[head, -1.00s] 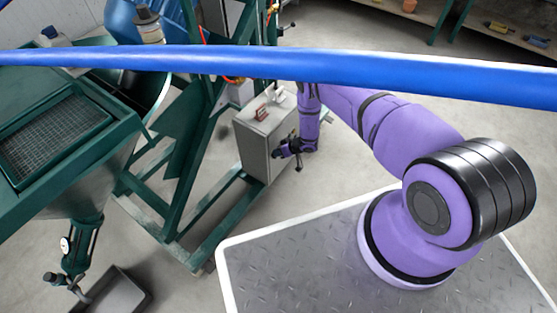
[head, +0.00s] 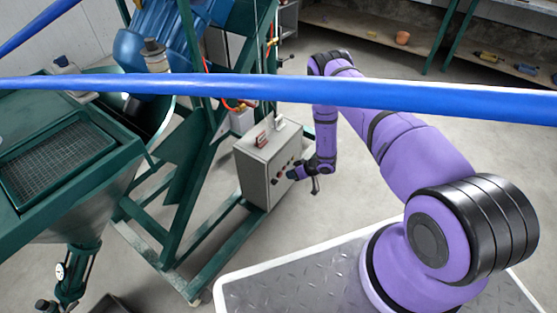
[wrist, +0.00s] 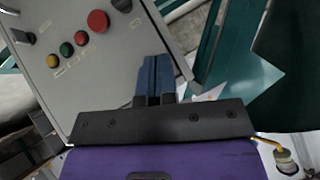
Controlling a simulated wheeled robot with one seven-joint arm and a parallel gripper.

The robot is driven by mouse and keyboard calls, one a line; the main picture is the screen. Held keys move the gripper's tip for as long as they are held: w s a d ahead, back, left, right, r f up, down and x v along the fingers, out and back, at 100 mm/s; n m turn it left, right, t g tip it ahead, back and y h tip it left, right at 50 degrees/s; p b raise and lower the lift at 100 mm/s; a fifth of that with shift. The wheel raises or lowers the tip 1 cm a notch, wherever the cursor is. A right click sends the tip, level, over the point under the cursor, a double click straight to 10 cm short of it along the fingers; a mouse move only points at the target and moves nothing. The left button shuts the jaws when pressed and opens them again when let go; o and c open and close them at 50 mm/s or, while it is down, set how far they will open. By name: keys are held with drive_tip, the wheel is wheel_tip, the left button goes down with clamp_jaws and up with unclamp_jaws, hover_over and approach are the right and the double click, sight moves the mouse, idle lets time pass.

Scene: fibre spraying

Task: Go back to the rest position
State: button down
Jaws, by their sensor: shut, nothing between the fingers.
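My gripper (head: 293,174) is at the end of my purple arm, beside the front of a grey control box (head: 254,178). In the wrist view my gripper (wrist: 154,99) has its two blue fingers together with nothing between them. Behind the fingers is the box's face (wrist: 100,75), with a large red button (wrist: 98,21), smaller red, yellow and green buttons and dark knobs. The fingertips lie over the box's edge in that view; I cannot tell whether they touch it.
A green steel frame (head: 185,185) stands around the box. A green hopper with a mesh grate (head: 58,165) is at left. A blue hose (head: 330,94) crosses the head view. Shelves (head: 380,25) stand at the back right. Open floor lies right of the box.

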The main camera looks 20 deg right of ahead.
drive_tip(key=w+a+r+g+y, duration=0.1)
drive_tip(key=w+a+r, duration=0.15)
drive_tip(key=r, duration=1.05)
drive_tip(key=w+a+r+g+y, duration=0.1)
drive_tip(key=w+r, duration=0.2)
drive_tip(key=r, duration=1)
drive_tip(key=s+a+r+g+h, duration=0.1)
drive_tip(key=s+r, duration=0.2)
drive_tip(key=r, duration=0.9)
drive_tip(key=s+a+r+g, duration=0.1)
drive_tip(key=s+r, duration=0.2)
drive_tip(key=r, duration=0.8)
drive_tip(key=s+r+m+h, duration=0.1)
drive_tip(key=s+r+h, duration=0.2)
drive_tip(key=s+r, duration=1.3)
drive_tip(key=s+d+r+m+t+h, duration=0.2)
drive_tip(key=s+d+r+h, duration=0.1)
drive_tip(key=s, duration=0.7)
drive_tip(key=s+d+r+m+t+h, duration=0.1)
drive_tip(key=s+r, duration=0.4)
drive_tip(key=s, duration=0.5)
drive_tip(key=d+m+h, duration=0.1)
drive_tip(key=d+h, duration=0.1)
drive_tip(key=shift+d+r+t, duration=0.15)
drive_tip(key=shift+d+t, duration=0.2)
drive_tip(key=shift+t, duration=0.05)
